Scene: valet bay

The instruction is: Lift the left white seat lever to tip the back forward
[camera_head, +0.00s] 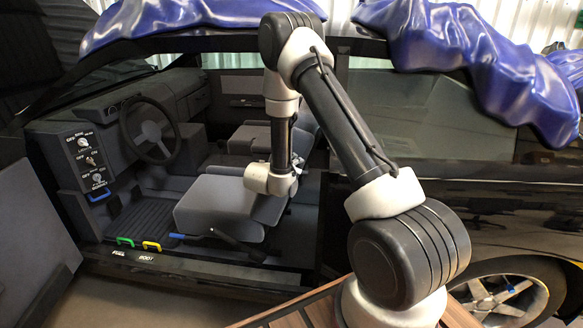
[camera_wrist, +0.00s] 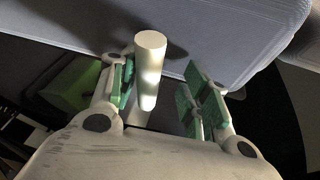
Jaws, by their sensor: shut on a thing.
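The white seat lever (camera_wrist: 150,70) is a pale round bar that stands between the two green-padded fingers of my gripper (camera_wrist: 160,86) in the wrist view. My gripper is shut on it, though a gap seems to show on the right side of the bar. A grey seat surface (camera_wrist: 215,40) lies just beyond the lever's tip. In the head view, my arm reaches through the open car doorway to the side of the grey front seat (camera_head: 220,205). My wrist hides the lever and most of the fingers there.
The steering wheel (camera_head: 150,130) and a switch panel (camera_head: 90,160) are left of the seat. Green (camera_head: 125,241) and yellow (camera_head: 152,246) handles sit by the sill. A dark lever (camera_head: 236,243) runs along the seat base. Blue covers (camera_head: 185,22) drape over the roof above my arm.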

